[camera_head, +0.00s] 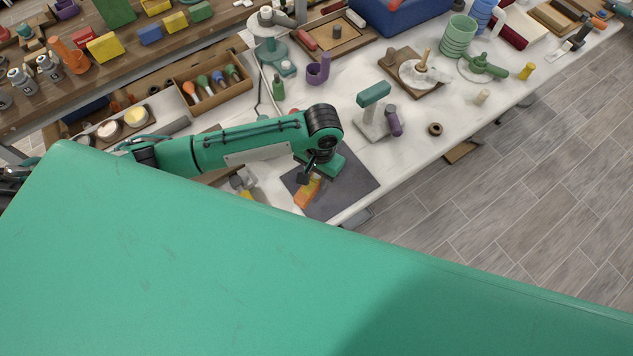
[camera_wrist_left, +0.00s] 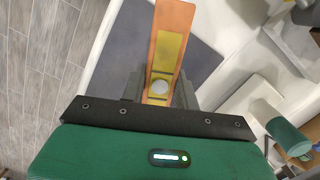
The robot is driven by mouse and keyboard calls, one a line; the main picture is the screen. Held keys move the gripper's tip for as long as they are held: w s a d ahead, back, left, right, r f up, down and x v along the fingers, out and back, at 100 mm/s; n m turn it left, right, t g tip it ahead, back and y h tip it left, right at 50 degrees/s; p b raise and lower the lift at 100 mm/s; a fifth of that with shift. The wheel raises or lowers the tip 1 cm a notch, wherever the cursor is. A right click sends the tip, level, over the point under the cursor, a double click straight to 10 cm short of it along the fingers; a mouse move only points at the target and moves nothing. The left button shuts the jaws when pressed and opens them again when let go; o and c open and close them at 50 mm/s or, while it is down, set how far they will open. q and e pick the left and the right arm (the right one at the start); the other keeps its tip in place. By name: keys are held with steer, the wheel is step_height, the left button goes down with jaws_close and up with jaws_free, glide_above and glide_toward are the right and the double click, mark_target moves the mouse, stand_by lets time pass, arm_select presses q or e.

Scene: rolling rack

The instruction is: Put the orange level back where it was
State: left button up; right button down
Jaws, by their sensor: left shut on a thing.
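The orange level (camera_head: 305,195), a slim orange bar with a yellow middle part, is at the dark grey mat (camera_head: 350,193) near the front edge of the white table (camera_head: 400,160). My left gripper (camera_head: 314,177) is shut on one end of it. In the left wrist view the level (camera_wrist_left: 173,28) points away between the two fingers of the left gripper (camera_wrist_left: 160,90), with the grey mat (camera_wrist_left: 203,62) below. I cannot tell whether the level touches the mat. The gripper hides its near end. My right gripper is not in view.
A stand with a green top (camera_head: 373,94) and a purple part (camera_head: 394,121) is right of the mat. A brown ring (camera_head: 435,129) lies farther right. A wooden tray of small-handled tools (camera_head: 212,97) stands behind my left arm. The table right of the mat is partly clear.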

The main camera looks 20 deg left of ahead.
mark_target(316, 185)
arm_select(q)
step_height(316, 185, down, 4)
steer(key=shift+f, duration=0.2)
jaws_close()
steer(key=shift+f, duration=0.3)
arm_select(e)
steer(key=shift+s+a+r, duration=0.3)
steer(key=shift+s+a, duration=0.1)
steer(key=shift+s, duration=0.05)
arm_select(q)
steer(key=o, duration=1.1)
jaws_free()
steer(key=shift+f, duration=0.1)
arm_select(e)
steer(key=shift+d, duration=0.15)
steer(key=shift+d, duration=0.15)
